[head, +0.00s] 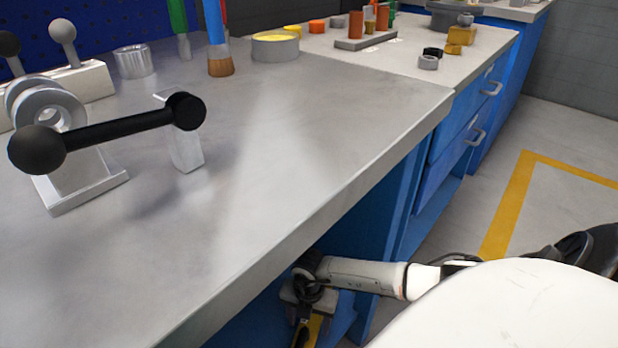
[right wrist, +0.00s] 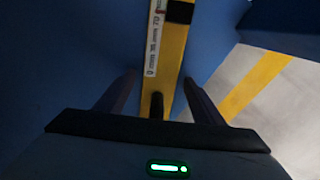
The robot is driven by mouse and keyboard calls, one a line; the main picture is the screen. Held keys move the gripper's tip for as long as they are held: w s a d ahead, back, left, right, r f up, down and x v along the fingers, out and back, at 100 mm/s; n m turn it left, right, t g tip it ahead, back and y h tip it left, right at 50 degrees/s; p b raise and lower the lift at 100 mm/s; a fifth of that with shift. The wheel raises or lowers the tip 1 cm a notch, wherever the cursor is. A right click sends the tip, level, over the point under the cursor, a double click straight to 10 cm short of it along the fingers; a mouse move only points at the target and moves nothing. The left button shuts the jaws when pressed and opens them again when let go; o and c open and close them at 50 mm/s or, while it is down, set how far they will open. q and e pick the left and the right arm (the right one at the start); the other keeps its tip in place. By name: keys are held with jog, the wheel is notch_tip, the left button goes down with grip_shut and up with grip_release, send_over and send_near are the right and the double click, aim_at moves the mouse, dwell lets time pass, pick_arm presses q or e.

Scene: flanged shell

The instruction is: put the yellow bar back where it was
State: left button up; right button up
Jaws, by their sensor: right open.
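The yellow bar (right wrist: 173,45) shows in the right wrist view as a long yellow piece with a white printed label and a black section near the top. It runs between the two fingers of my right gripper (right wrist: 160,95), which are apart, with a gap on each side. In the head view my right gripper (head: 301,325) is low, below the bench top's front edge and beside the blue cabinet front. A small yellow patch beside it may be the bar. The bar's far end is out of frame. My left gripper is not in view.
The grey bench top (head: 290,170) overhangs the blue cabinet (head: 375,210). On it stand a metal stand with a black ball-ended lever (head: 110,130), a jar-like metal ring (head: 134,62) and a round yellow-topped tin (head: 275,46). The floor at right has a yellow line (head: 510,205).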

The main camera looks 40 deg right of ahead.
aim_at(309, 326)
notch_tip(309, 326, up, 3)
jog(key=shift+f+p, duration=0.1)
jog(key=shift+p, duration=0.7)
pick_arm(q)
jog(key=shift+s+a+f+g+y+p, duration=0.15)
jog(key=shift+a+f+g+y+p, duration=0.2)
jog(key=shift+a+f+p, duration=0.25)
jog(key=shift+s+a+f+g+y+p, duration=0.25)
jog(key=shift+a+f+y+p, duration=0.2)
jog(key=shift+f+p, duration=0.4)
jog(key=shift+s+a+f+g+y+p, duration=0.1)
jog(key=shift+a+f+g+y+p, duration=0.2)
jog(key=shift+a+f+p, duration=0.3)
pick_arm(e)
notch_tip(309, 326, up, 9)
jog(key=shift+r, duration=0.2)
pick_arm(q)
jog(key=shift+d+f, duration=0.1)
